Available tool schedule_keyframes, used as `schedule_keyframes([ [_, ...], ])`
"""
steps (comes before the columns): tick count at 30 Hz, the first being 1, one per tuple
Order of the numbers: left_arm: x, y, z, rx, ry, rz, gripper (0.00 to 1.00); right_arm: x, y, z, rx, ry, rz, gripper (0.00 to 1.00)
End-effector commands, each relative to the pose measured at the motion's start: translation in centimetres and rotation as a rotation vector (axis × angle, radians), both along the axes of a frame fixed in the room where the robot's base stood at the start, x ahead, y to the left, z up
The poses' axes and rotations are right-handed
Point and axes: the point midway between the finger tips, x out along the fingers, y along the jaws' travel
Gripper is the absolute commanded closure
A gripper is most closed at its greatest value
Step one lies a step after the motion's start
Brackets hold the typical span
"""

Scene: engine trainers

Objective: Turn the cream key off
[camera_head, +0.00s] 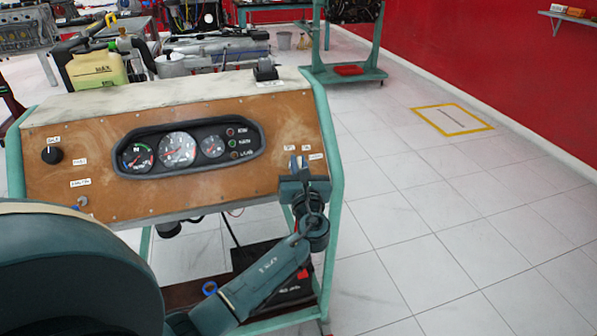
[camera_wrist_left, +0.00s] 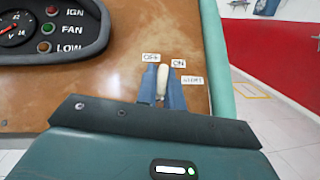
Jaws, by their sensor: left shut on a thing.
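The cream key (camera_wrist_left: 162,82) is on the right part of the wooden panel (camera_head: 95,150), upright in the left wrist view with its top between the OFF label (camera_wrist_left: 151,57) and the ON label (camera_wrist_left: 179,63). My left gripper (camera_head: 299,163) is at the panel's right side. In the left wrist view its two blue fingers (camera_wrist_left: 162,88) are shut on the key, one on each side. In the head view the gripper largely hides the key. My right gripper is not in view.
A gauge cluster (camera_head: 187,127) with indicator lamps is left of the key. A black knob (camera_head: 52,155) is at the panel's far left. A green frame post (camera_head: 333,200) stands close to the gripper's right. Tiled floor (camera_head: 430,230) beyond it is open.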

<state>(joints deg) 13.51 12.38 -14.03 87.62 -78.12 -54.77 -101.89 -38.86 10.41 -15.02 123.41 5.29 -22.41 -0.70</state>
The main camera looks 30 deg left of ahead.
Motion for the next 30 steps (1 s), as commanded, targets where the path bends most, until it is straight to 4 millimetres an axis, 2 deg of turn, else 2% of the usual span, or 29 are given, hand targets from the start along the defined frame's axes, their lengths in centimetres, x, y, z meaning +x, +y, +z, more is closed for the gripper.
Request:
schedule_keyframes([
  [12,0.05,-0.06,-0.11,-0.084,-0.095,0.114,1.00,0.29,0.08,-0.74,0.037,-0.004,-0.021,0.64],
  [27,0.01,-0.02,-0.05,-0.092,-0.105,0.126,1.00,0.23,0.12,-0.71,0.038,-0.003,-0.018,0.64],
  [28,0.01,-0.02,-0.05,-0.092,-0.105,0.126,0.88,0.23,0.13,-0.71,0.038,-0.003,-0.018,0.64],
  [30,0.02,-0.03,-0.05,-0.092,-0.105,0.126,0.83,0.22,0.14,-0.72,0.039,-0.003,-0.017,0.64],
])
